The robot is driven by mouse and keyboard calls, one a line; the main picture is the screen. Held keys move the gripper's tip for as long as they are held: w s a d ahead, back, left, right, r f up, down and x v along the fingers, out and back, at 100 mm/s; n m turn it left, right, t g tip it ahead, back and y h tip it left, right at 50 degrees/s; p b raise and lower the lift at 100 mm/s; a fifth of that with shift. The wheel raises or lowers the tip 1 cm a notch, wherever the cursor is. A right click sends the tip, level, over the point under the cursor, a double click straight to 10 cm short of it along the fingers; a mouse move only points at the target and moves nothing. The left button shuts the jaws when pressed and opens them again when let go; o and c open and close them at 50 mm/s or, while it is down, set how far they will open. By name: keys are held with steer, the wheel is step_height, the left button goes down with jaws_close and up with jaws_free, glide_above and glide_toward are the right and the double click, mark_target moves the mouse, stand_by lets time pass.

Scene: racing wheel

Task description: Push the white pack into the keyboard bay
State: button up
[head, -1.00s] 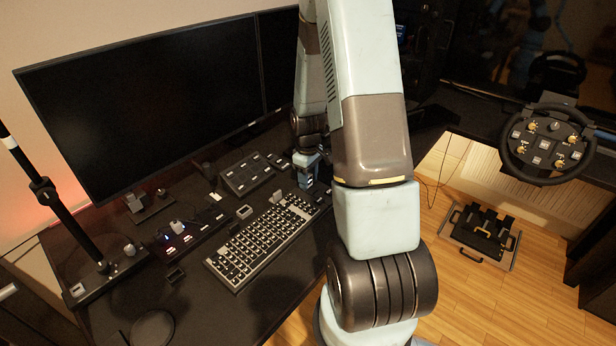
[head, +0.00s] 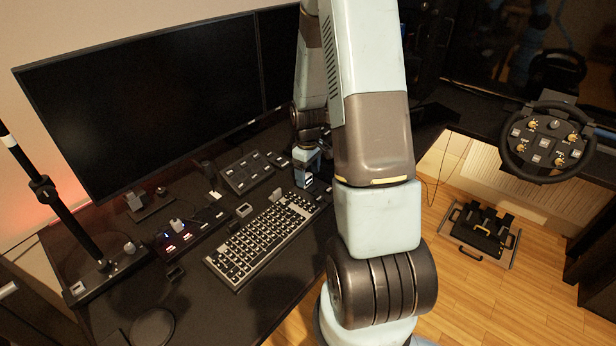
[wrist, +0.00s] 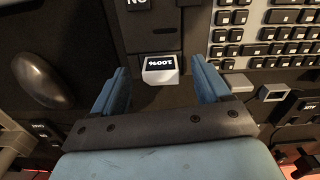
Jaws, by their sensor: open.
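The white pack (wrist: 160,69), a small block with a dark "100%" label, lies between the two blue fingers of my gripper (wrist: 159,82) in the wrist view. The fingers are open, with a gap on each side of the pack. Beyond the pack is a dark panel with a recess-like outline (wrist: 153,40); I cannot tell whether this is the bay opening. The keyboard (wrist: 262,32) is at upper right there. In the head view my gripper (head: 307,178) is low at the far right end of the keyboard (head: 265,240); the pack is hard to make out.
A dark mouse (wrist: 42,78) lies left of my gripper in the wrist view. The monitor (head: 150,100) stands behind the desk items. A button box (head: 247,172) and a switch panel (head: 190,232) lie behind the keyboard. The desk front is mostly clear.

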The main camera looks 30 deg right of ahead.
step_height(320, 180, up, 12)
stand_by(0.5)
steer(key=shift+a, duration=0.1)
step_height(320, 180, up, 17)
steer(key=m+t, duration=0.3)
glide_above(307, 177)
steer(key=s+a, duration=0.8)
steer(key=s, duration=0.1)
steer(key=s+a+r+m+t, duration=0.1)
steer(key=s+a+r, duration=0.1)
steer(key=s, duration=0.4)
steer(key=s+a+r+m+t, duration=0.1)
steer(key=s+a+r, duration=0.1)
steer(key=s+r, duration=0.3)
steer(key=s, duration=0.2)
steer(key=shift+s+a+m+t, duration=0.3)
steer(key=shift+a, duration=0.05)
stand_by(1.1)
